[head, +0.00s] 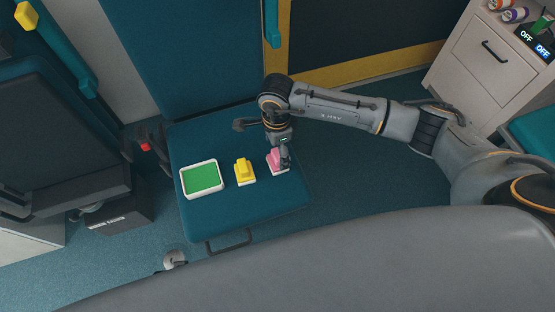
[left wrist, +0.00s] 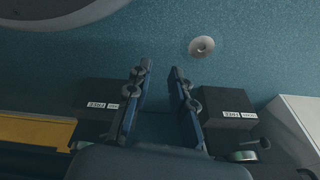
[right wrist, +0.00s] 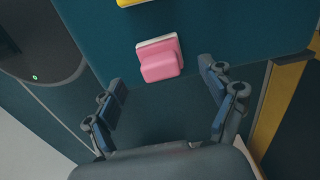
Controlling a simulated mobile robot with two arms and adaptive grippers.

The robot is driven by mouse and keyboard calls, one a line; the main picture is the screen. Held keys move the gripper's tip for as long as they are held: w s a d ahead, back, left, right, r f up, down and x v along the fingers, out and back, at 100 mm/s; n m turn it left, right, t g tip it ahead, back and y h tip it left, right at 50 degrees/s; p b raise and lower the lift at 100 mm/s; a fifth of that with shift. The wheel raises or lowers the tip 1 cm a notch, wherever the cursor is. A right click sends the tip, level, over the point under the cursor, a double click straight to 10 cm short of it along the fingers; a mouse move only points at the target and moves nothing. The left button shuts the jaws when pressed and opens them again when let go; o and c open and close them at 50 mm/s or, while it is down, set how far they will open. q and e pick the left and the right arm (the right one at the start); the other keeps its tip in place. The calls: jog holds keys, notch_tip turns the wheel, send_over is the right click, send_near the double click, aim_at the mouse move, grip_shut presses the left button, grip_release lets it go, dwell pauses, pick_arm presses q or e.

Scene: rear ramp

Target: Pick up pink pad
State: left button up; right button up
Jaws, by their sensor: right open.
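The pink pad (head: 275,157) sits on a white base at the right part of a teal seat (head: 230,205). In the right wrist view the pink pad (right wrist: 161,64) lies ahead of the fingers, a little above the gap between them. My right gripper (head: 283,158) is over the pad in the head view and hides part of it. In the right wrist view my right gripper (right wrist: 164,95) is open with nothing between its fingers. My left gripper (left wrist: 160,75) is open and empty above the floor in the left wrist view.
A yellow pad (head: 244,171) on a white base stands left of the pink one. A white tray with a green inside (head: 216,164) is further left on the seat. A light drawer cabinet (head: 465,60) stands at the upper right.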

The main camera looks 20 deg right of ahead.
aim_at(278, 154)
jog(key=f, duration=0.4)
jog(key=shift+d+f, duration=0.2)
jog(key=shift+f, duration=0.15)
pick_arm(q)
jog(key=shift+w+r, duration=0.5)
jog(key=shift+r, duration=0.4)
pick_arm(e)
jog(key=c, duration=1.2)
jog(key=shift+c, duration=0.2)
jog(key=shift+r, duration=0.1)
